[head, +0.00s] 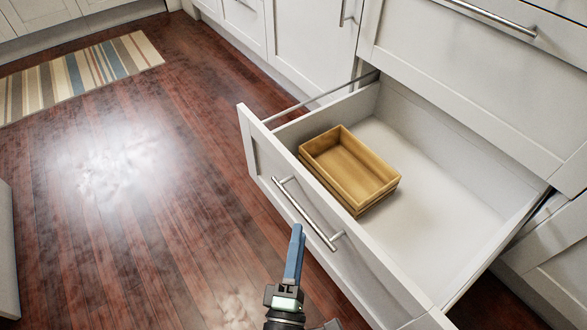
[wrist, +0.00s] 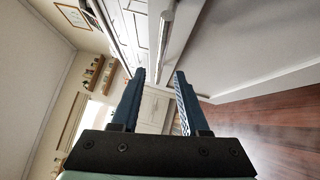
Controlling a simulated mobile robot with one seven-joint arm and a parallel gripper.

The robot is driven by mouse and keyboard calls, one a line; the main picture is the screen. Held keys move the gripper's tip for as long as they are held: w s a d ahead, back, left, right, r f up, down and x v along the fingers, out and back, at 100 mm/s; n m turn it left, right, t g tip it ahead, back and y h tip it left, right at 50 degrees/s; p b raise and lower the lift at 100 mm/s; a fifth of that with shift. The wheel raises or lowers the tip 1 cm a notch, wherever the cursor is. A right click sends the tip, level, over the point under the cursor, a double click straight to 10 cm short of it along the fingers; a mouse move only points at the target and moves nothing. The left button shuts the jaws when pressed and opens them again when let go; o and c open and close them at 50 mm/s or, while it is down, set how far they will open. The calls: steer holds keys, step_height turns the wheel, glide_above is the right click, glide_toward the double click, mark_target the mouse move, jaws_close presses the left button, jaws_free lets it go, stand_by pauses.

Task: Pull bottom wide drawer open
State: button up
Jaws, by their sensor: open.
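The bottom wide drawer (head: 270,160) stands pulled well out of the white cabinet in the head view, with its inside exposed. Its silver bar handle (head: 305,213) runs along the front face. My gripper (head: 297,238) is in front of the drawer, just below the handle in the picture. The gripper looks clear of the handle, but the exact gap is hard to judge.
A wooden box (head: 348,172) lies inside the drawer, near its front left. A closed drawer (head: 470,75) with a bar handle is above. A striped rug (head: 80,75) lies at the far left. The dark wood floor (head: 150,220) left of the drawer is clear.

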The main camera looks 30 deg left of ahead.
steer(key=p+v, duration=0.1)
steer(key=v, duration=0.6)
steer(key=shift+p, duration=0.3)
steer(key=shift+w, duration=0.1)
